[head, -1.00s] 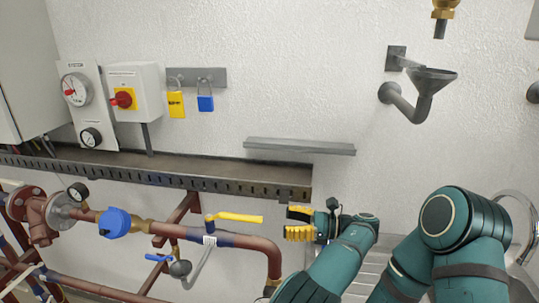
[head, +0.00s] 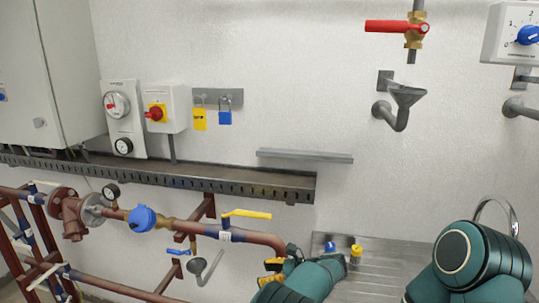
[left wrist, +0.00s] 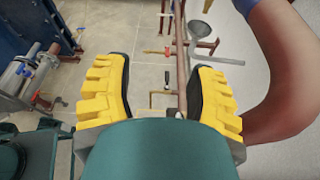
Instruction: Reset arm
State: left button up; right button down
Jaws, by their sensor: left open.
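My left gripper (head: 271,272) is low in the middle of the head view, by the bend of the brown pipe (head: 262,239). Its two yellow-padded fingers stand apart. In the left wrist view, the open gripper (left wrist: 158,92) has nothing between its pads; the floor and thin pipework show beyond them. A thick brown pipe (left wrist: 283,85) passes close on the right of the gripper there. The teal arm link at the lower right of the head view is mine. My right gripper is not in view.
A yellow lever valve (head: 246,214) sits on the pipe, up and left of the gripper. A cable tray (head: 180,182) runs above. A ribbed metal drainer (head: 385,268) with blue and yellow items lies to the right. The wall above the drainer is bare up to the funnel (head: 405,98).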

pick_arm(q)
jog(key=s+a+f+n+g+h+b, duration=0.1)
jog(key=s+a+f+n+g+h, duration=0.2)
jog(key=f, duration=0.4)
jog(key=s+a+f+n+h, duration=0.1)
jog(key=s+a+f+h, duration=0.3)
jog(key=f, duration=0.3)
jog(key=s+a+f+n+g+h+b, duration=0.1)
jog(key=s+a+f+n+g+h, duration=0.15)
jog(key=s+f, duration=0.35)
jog(key=s+n+t+h+b, duration=0.1)
jog(key=s+n+t+h, duration=0.3)
jog(key=s+n, duration=1.2)
jog(key=s+h, duration=0.1)
jog(key=h, duration=0.3)
jog(key=shift+s+f+n+b, duration=0.2)
jog(key=shift+f+n+b, duration=0.1)
jog(key=shift+n+b, duration=0.1)
jog(key=shift+t, duration=0.25)
jog(key=shift+c, duration=0.9)
